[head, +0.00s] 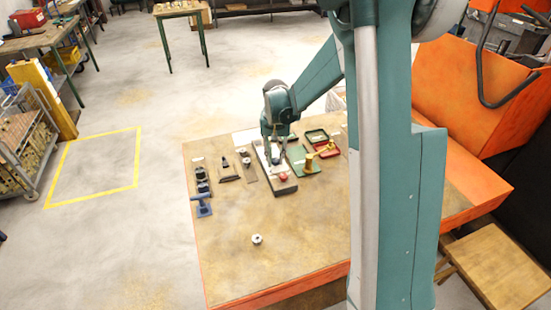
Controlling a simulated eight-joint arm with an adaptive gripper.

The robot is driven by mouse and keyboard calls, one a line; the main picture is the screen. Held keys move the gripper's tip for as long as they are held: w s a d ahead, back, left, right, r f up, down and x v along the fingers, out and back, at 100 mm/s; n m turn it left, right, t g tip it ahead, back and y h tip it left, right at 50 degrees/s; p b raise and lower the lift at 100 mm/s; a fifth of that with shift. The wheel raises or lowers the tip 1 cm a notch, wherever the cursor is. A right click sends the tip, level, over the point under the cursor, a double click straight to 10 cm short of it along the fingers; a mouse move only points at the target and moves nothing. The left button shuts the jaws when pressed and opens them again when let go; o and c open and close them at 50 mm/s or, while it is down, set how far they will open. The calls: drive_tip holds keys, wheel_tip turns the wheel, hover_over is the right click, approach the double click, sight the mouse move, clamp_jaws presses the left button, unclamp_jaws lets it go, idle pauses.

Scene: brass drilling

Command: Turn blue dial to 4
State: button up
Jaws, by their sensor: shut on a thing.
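My gripper (275,158) points down over a narrow white-topped panel (287,188) with dark sides, at the far middle of the workbench. It is shut on a small part of that panel. The fingers hide this part, so I cannot tell its colour or its setting. A red knob (283,177) sits on the near end of the same panel, just in front of the fingers. I see no dial that is clearly blue, and no readable numbers. A blue fixture with a handle (203,205) stands at the bench's left edge, apart from my gripper.
Left of the panel are dark strips with small knobs (246,163). To its right are a green plate with a brass valve (309,166) and red and green trays (317,136). A small white round piece (257,239) lies nearer. The bench's front (285,265) is mostly clear.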

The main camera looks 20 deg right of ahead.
sight(276, 160)
drive_tip(key=o, duration=0.9)
drive_tip(key=shift+r, duration=0.15)
wheel_tip(276, 160, up, 12)
idle(0.4)
